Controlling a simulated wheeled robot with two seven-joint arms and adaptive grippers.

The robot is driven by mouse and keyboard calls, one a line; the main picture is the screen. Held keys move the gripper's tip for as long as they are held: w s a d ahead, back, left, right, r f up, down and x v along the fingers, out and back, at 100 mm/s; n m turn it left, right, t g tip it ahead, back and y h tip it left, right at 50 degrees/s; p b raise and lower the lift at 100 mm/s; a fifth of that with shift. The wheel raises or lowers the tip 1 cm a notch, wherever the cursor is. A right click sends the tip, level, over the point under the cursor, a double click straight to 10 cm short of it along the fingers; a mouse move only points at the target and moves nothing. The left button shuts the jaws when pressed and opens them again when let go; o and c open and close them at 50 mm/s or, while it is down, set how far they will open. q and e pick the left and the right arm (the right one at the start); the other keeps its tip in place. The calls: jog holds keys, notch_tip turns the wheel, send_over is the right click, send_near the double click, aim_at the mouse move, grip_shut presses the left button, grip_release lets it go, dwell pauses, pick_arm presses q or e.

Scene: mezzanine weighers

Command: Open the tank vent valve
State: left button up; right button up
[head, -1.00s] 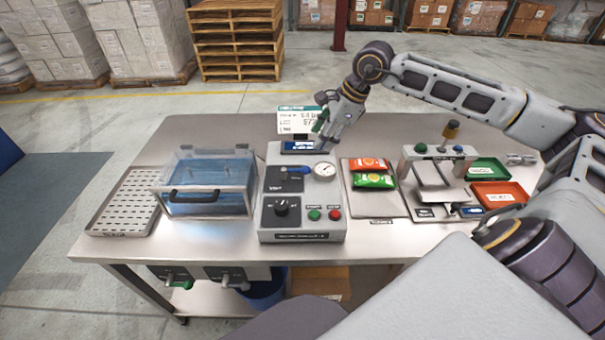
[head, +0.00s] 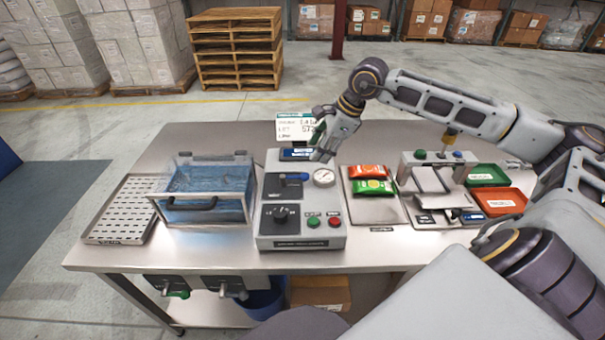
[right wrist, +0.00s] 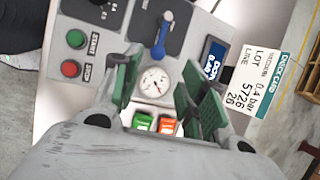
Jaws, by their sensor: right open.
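The grey control box (head: 265,222) stands mid-table, with a blue-handled lever (head: 297,177) on a dark plate, which I take for the vent valve. The handle points right, towards the round gauge (head: 324,177). The lever also shows in the right wrist view (right wrist: 160,40), its handle pointing at the gauge. My right gripper (right wrist: 160,74) is open and empty, its green-padded fingers apart over the gauge end of the box; the lever lies beyond the fingertips. In the head view the gripper (head: 318,142) is above the box's back right. The clear tank (head: 205,212) with blue liquid stands left. My left gripper is out of view.
A white display card (head: 292,130) stands behind the box, close to my gripper. The box also carries a black knob (head: 281,215), a green button (head: 313,221) and a red button (head: 334,222). Packets (head: 370,180) lie right; a perforated tray (head: 120,210) lies left.

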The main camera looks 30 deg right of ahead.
jog(key=f, duration=0.1)
send_over(302, 174)
jog(key=s+d, duration=0.1)
jog(key=s, duration=0.1)
jog(key=shift+f, duration=2.6)
jog(key=x, duration=0.4)
jog(key=shift+s+d+f, duration=0.1)
jog(key=shift+f, duration=0.75)
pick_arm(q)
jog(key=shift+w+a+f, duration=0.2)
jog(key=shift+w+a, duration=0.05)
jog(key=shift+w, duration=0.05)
pick_arm(e)
jog(key=shift+w+f, duration=0.1)
jog(key=shift+w, duration=0.15)
jog(key=c, duration=0.5)
grip_shut()
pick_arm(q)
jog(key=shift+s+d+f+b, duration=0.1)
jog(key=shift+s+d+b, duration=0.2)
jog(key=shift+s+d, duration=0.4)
